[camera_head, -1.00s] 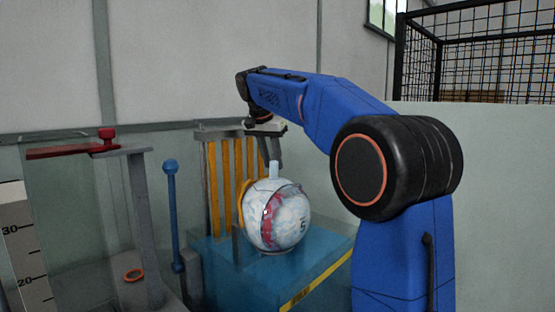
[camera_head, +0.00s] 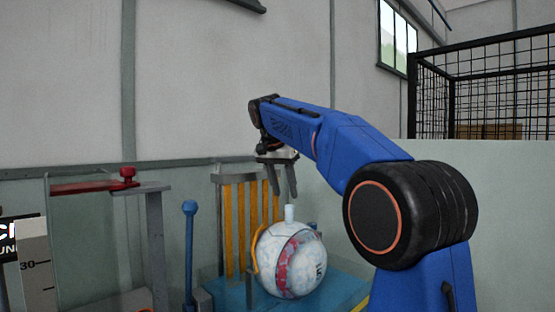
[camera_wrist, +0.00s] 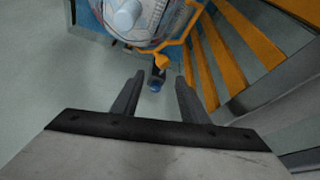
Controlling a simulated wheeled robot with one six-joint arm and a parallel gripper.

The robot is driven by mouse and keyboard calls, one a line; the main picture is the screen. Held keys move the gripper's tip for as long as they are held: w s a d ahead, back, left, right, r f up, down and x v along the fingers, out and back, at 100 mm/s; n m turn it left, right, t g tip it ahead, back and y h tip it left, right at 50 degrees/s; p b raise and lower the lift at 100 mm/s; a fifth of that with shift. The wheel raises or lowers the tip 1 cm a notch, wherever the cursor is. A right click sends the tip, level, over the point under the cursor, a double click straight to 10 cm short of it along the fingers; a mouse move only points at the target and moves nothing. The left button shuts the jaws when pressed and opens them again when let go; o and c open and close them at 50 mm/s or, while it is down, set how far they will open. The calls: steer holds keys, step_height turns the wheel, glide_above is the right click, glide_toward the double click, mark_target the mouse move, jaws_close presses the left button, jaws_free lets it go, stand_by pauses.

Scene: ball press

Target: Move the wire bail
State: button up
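The wire bail is a yellow-orange wire at the left side of the white and red ball (camera_head: 291,262). In the head view it (camera_head: 254,256) shows as a thin curve. In the wrist view the bail (camera_wrist: 190,22) runs along the ball's near edge, with a small tab (camera_wrist: 161,61) toward me. My gripper (camera_head: 283,191) is above the ball, fingers pointing down, open and empty. In the wrist view the gripper (camera_wrist: 159,84) has its fingers apart, short of the tab, not touching the bail. The ball's white neck (camera_wrist: 127,14) is at the top.
Yellow slats (camera_head: 238,230) stand behind the ball. A blue lever with a round knob (camera_head: 190,208) is left of them. A grey stand with a red bar (camera_head: 93,187) is farther left. The ball sits on a blue base (camera_head: 345,289). A mesh cage (camera_head: 480,95) is at the back right.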

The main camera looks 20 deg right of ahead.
steer(key=v, duration=1.3)
steer(key=shift+r, duration=0.1)
